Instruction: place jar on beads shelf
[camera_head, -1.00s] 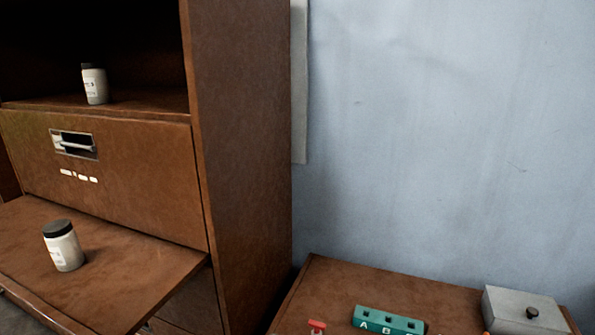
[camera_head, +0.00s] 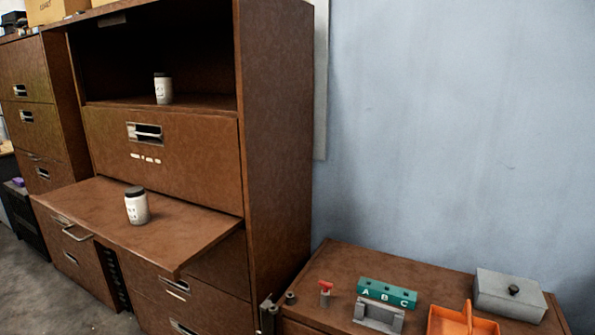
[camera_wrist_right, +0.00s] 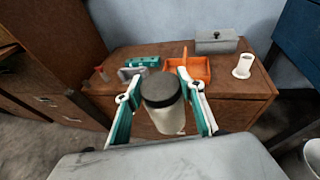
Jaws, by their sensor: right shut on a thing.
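My right gripper (camera_wrist_right: 160,100) is shut on a white jar with a black lid (camera_wrist_right: 164,105), seen from above in the right wrist view. The jar stands between the two green and white fingers. A similar jar (camera_head: 137,206) stands on the pulled-out board (camera_head: 120,215) of the brown cabinet in the head view. Another jar (camera_head: 163,88) stands inside the cabinet's open upper compartment (camera_head: 200,104). I cannot read the labels, so I cannot tell which shelf is for beads. Neither gripper shows in the head view.
A low brown cabinet (camera_head: 330,262) holds a green A B C block (camera_head: 387,293), an orange tray (camera_head: 455,322), a grey lidded box (camera_head: 510,292) and a small red-topped item (camera_head: 325,290). A white cup-like piece (camera_wrist_right: 243,66) stands at its right end. Drawers (camera_head: 25,90) line the left.

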